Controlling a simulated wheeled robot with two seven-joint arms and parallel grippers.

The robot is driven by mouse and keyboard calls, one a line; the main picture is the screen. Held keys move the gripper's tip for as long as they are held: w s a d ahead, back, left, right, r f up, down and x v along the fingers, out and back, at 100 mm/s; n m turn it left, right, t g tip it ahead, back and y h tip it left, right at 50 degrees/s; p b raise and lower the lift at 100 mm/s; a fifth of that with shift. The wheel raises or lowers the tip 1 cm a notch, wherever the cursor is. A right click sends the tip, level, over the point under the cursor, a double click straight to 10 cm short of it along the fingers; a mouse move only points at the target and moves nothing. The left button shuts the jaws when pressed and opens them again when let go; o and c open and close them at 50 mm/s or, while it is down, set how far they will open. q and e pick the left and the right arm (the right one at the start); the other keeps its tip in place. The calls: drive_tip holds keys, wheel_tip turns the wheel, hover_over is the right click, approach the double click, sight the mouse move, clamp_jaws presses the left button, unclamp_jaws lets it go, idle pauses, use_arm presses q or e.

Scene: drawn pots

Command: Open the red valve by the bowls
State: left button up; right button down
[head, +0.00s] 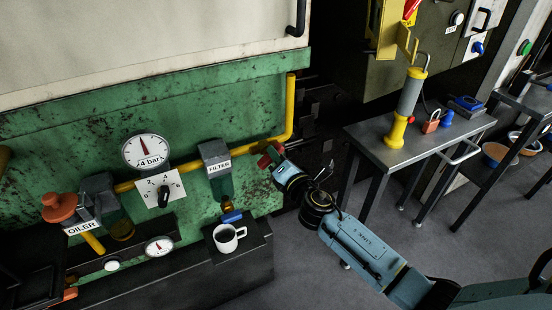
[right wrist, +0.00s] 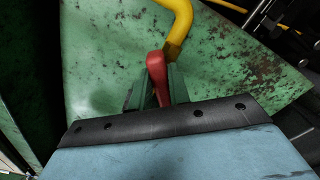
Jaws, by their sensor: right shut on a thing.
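The red valve (head: 267,158) is on the yellow pipe (head: 291,105), right of the box labelled FILTER (head: 216,160), against the green panel. My right gripper (head: 277,165) reaches it from the lower right. In the right wrist view its red handle (right wrist: 155,64) stands between the two fingers (right wrist: 158,92), which are shut on it; the yellow pipe (right wrist: 180,25) bends down just beside it. The valve body is mostly hidden by the gripper. My left gripper is out of view.
Round gauges (head: 146,150) and a dial (head: 161,188) are left of the filter. A metal table (head: 378,143) with a yellow-based tool stands at the right.

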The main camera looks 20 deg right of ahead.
drive_tip(key=shift+d+f+m, duration=0.1)
drive_tip(key=shift+f+m, duration=0.15)
drive_tip(key=shift+m, duration=1.6)
drive_tip(key=shift+f+m, duration=0.2)
drive_tip(key=shift+m, duration=1.65)
drive_tip(key=c, duration=1.3)
unclamp_jaws()
drive_tip(key=s, duration=1.3)
drive_tip(key=shift+s+d, duration=0.2)
drive_tip(key=shift+d, duration=0.05)
